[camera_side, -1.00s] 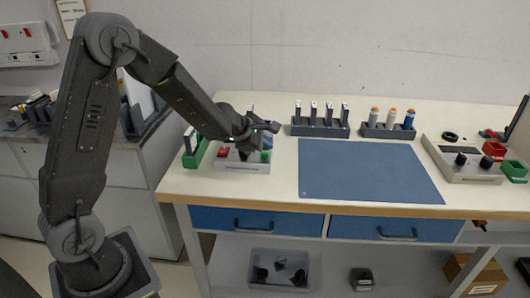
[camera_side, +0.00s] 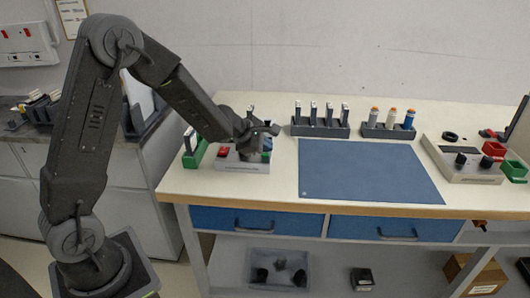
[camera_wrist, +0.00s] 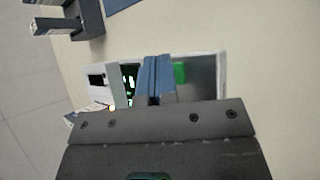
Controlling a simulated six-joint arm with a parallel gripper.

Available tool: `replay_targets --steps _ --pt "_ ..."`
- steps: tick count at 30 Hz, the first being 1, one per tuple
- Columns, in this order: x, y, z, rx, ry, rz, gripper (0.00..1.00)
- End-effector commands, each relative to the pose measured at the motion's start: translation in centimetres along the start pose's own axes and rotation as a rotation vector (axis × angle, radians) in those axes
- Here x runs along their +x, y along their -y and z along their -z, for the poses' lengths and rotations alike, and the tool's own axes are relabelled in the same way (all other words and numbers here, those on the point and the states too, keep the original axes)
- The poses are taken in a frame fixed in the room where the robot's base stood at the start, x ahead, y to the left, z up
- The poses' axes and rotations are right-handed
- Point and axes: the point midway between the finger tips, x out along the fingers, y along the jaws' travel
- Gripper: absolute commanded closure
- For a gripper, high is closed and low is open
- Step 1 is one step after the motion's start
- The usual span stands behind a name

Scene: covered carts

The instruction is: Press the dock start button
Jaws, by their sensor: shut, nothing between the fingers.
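The dock (camera_side: 242,167) is a low pale box near the left end of the bench. In the side view it shows a red part (camera_side: 222,151) on its left and a green part (camera_side: 266,157) on its right. In the wrist view the dock (camera_wrist: 222,70) lies under my fingers, with a green button-like square (camera_wrist: 179,73) just right of them. My gripper (camera_wrist: 155,65) is shut and empty, its blue-grey fingers together over the dock. In the side view my gripper (camera_side: 254,150) hides the middle of the dock. I cannot tell whether the fingertips touch it.
A green holder (camera_side: 194,158) stands close left of the dock. A dark rack (camera_side: 320,128) and a bottle rack (camera_side: 388,131) stand behind the blue mat (camera_side: 370,172). A control box (camera_side: 458,160) is at the right. The mat is clear.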

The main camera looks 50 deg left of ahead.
Motion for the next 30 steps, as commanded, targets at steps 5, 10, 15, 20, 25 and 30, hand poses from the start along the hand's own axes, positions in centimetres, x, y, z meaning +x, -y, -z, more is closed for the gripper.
replay_targets --steps 5,10,15,20,25,30 --pt "0.0 0.1 0.0 0.0 -0.001 0.002 1.0" --pt "-0.3 -0.2 -0.2 0.001 0.0 0.001 1.0" --pt "-0.9 -0.6 -0.6 0.001 0.0 0.001 1.0" --pt "-1.1 -0.8 -0.8 0.001 0.0 0.001 1.0" --pt "-1.1 -0.8 -0.8 0.0 -0.001 0.001 1.0" --pt "-1.4 -1.0 -0.9 0.0 0.001 0.0 1.0"
